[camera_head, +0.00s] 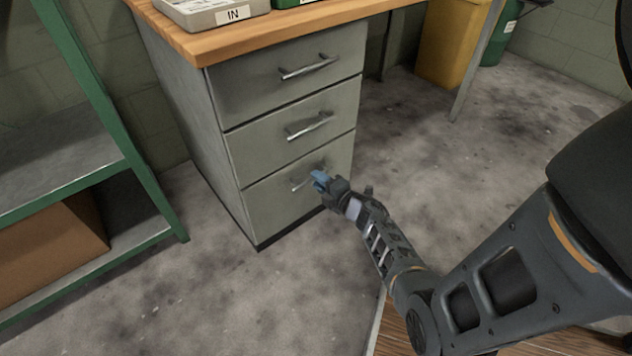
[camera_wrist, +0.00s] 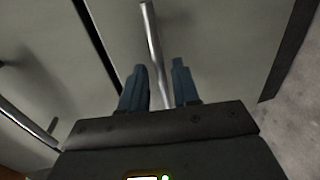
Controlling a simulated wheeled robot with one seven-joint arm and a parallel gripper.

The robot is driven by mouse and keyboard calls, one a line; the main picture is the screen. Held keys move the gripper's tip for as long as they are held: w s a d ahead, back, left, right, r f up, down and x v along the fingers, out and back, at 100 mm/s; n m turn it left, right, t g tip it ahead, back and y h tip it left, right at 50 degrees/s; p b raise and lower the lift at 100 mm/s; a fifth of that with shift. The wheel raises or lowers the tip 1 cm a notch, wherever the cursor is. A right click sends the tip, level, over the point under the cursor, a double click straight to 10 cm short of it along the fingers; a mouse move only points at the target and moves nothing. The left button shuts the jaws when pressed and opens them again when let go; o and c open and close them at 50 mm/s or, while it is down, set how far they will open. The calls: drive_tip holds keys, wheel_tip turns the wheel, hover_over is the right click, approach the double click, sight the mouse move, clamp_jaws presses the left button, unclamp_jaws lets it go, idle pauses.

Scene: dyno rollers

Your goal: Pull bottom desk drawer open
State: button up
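The grey desk pedestal has three stacked drawers, and the bottom drawer (camera_head: 270,208) looks flush with the others. Its bar handle (camera_head: 300,184) is partly hidden by my gripper (camera_head: 321,180) in the head view. In the wrist view the bottom drawer (camera_wrist: 225,40) fills the middle, and its metal handle (camera_wrist: 151,38) runs down between the two blue fingers of my gripper (camera_wrist: 160,82). The fingers are apart, one on each side of the handle's lower end. A gap shows beside the right finger; contact on the left is unclear.
The middle drawer handle (camera_head: 309,126) and top drawer handle (camera_head: 308,67) are above. A green metal shelf (camera_head: 150,180) with a cardboard box (camera_head: 45,250) stands at the left. The concrete floor (camera_head: 230,300) before the drawers is clear except for my arm.

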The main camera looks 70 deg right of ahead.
drive_tip(key=shift+b+x, duration=0.4)
drive_tip(key=shift+x, duration=0.95)
drive_tip(key=shift+a, duration=0.1)
drive_tip(key=shift+c, duration=0.4)
clamp_jaws()
